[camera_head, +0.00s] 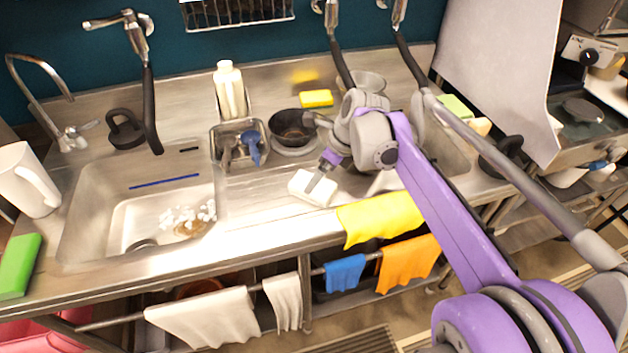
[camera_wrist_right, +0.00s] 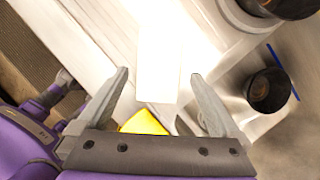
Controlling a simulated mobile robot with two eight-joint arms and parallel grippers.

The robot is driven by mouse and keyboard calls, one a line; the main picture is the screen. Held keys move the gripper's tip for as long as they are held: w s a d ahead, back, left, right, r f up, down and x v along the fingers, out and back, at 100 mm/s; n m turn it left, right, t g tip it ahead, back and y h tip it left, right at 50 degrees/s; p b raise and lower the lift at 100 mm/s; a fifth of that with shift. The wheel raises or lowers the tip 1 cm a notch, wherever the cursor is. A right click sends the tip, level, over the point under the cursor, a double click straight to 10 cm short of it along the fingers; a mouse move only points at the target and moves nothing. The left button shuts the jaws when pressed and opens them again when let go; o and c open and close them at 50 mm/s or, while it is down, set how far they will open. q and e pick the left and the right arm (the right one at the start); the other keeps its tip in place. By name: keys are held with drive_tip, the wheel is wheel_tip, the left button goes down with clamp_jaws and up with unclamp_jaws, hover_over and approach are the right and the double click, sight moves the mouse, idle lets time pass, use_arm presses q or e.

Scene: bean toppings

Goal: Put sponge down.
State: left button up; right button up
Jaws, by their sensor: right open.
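A white block-shaped sponge (camera_head: 303,190) lies on the steel counter to the right of the sink, near the front edge. My right gripper (camera_head: 320,178) is just above it, pointing down. In the right wrist view the white sponge (camera_wrist_right: 158,65) shows bright between the two spread fingers of my right gripper (camera_wrist_right: 160,75), with gaps on both sides. The gripper is open. Whether the sponge rests fully flat is hard to tell, as the glare is strong. My left gripper is not in view.
The sink (camera_head: 120,215) with food scraps is at left. A dark pan (camera_head: 290,125), a utensil bin (camera_head: 216,150), a white bottle (camera_head: 229,85) and a yellow sponge (camera_head: 316,98) stand behind. A yellow towel (camera_head: 375,215) hangs at the front edge. A green sponge (camera_head: 20,265) lies far left.

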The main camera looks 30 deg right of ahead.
drive_tip(key=v, duration=0.7)
drive_tip(key=s+a+f+n, duration=0.4)
drive_tip(key=s+f+n, duration=0.1)
drive_tip(key=n, duration=0.5)
drive_tip(key=s+a+f+n+h, duration=0.1)
drive_tip(key=s+a+f+n, duration=0.3)
drive_tip(key=n, duration=0.6)
drive_tip(key=s+a+f+n+t+h, duration=0.1)
drive_tip(key=s+a+f+n, duration=0.3)
drive_tip(key=s+f+n, duration=0.4)
drive_tip(key=shift+s+a+n, duration=0.4)
drive_tip(key=shift+s+n, duration=0.3)
drive_tip(key=shift+n, duration=0.2)
drive_tip(key=r+p, duration=0.2)
drive_tip(key=w+r+p, duration=0.1)
drive_tip(key=r+p, duration=0.1)
drive_tip(key=r, duration=0.1)
drive_tip(key=shift+w+p, duration=0.1)
drive_tip(key=shift+p, duration=0.25)
